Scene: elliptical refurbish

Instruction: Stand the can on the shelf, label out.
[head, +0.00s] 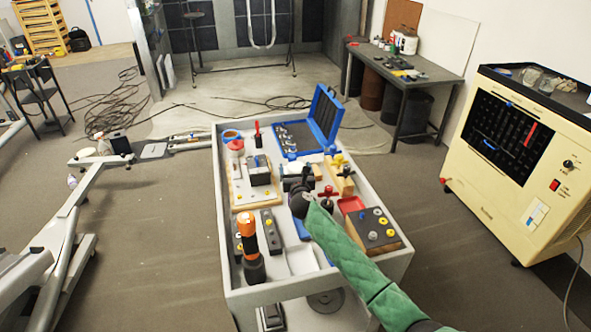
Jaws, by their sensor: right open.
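A small red and white container (236,149), which may be the can, stands at the far left of the cart top; no label can be made out. My right arm, in a green quilted sleeve, reaches in from the lower right. My right gripper (298,190) is over the middle of the cart, open, among small tools; its fingers are small and partly hidden. It is well apart from the red and white container. My left gripper is not in view.
The cart top is crowded: an open blue case (323,112), an orange and black tool (250,248), a wooden block with knobs (375,228). A workbench (436,70) stands behind, a cream cabinet (515,170) at right. A grey metal frame (70,215) is at left.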

